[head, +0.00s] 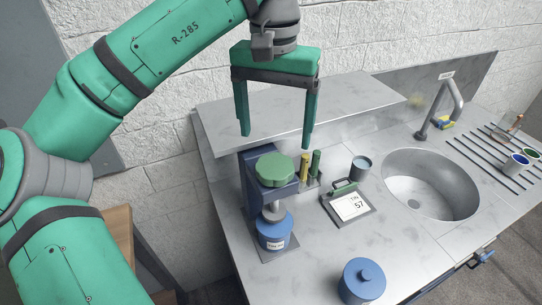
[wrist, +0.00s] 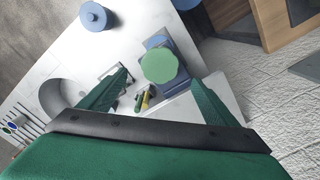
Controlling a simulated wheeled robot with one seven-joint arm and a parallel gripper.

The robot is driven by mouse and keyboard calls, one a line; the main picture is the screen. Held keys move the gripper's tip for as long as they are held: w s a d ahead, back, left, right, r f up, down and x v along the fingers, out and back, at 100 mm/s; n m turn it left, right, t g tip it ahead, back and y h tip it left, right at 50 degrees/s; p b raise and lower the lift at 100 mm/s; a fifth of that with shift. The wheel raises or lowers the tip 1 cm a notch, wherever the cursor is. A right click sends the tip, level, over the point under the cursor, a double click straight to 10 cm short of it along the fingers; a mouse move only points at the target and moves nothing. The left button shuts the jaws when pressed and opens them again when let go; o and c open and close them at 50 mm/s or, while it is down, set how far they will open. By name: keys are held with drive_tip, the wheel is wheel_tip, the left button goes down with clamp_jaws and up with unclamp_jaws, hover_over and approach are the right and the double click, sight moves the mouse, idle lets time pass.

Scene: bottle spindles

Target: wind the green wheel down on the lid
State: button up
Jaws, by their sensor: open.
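The green wheel (head: 275,169) is a lobed knob on top of a dark blue press (head: 252,190) on the steel counter. Below it a grey spindle foot (head: 273,211) comes down over the lid of a blue labelled jar (head: 274,233); I cannot tell if it touches the lid. My gripper (head: 276,140) is open and empty, pointing down, above and a little behind the wheel in the head view. In the wrist view the green wheel (wrist: 159,65) lies beyond and between the spread fingers (wrist: 160,85).
A raised steel shelf (head: 300,105) runs behind the press. A blue lidded jar (head: 362,281) stands in front; a sink (head: 430,184) lies right.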

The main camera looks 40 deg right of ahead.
sight(275, 166)
wheel_tip(275, 166, down, 9)
drive_tip(key=shift+s+d+r, duration=0.1)
drive_tip(key=shift+r, duration=0.05)
idle(0.4)
drive_tip(key=c, duration=1)
